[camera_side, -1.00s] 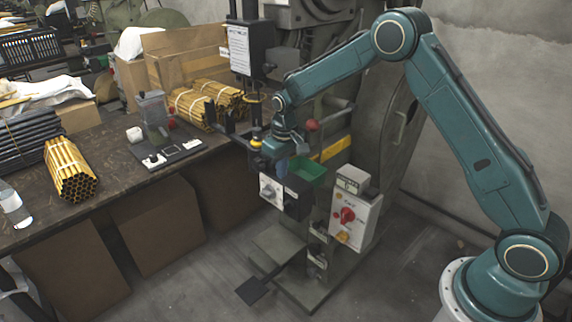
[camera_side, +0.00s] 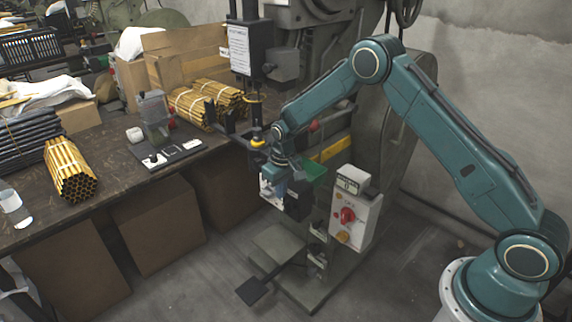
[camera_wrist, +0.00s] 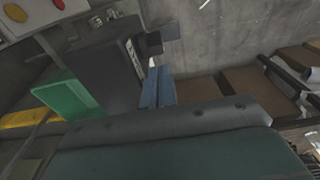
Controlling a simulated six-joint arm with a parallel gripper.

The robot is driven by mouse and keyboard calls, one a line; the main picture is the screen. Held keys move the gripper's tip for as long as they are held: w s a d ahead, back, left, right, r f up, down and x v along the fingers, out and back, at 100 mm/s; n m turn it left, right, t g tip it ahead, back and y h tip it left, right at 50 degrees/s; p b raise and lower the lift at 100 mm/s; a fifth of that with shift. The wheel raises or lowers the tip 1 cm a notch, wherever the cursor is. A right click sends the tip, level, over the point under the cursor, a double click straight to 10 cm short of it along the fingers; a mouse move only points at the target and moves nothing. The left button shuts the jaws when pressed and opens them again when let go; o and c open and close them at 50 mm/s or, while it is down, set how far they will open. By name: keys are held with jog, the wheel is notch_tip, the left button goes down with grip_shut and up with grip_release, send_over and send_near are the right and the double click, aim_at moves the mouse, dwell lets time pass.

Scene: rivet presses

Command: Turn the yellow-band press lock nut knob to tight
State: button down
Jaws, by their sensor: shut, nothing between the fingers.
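The press with the yellow band (camera_side: 336,149) stands behind my gripper in the side view. A black box (camera_side: 298,206) with a pale front is mounted low on it; my gripper covers much of that front. My gripper (camera_side: 270,190) points down just in front of it. In the wrist view, my blue fingers (camera_wrist: 158,88) are together with nothing between them. Their tips are close to a black block-like part (camera_wrist: 154,43) beside the dark box (camera_wrist: 100,72); I cannot tell whether they touch. I cannot make out the lock nut knob for certain.
A green bin (camera_side: 314,168) sits right behind my gripper. A white control box (camera_side: 352,222) with a red knob is to its right. The workbench (camera_side: 105,160) with tube bundles is at left. The floor in front is mostly clear, with a pedal (camera_side: 252,291).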

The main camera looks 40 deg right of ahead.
jog(key=shift+f, duration=1.25)
jog(key=shift+s+r, duration=0.2)
jog(key=shift+s, duration=0.8)
notch_tip(320, 180, up, 10)
jog(key=s, duration=0.2)
jog(key=shift+s, duration=0.15)
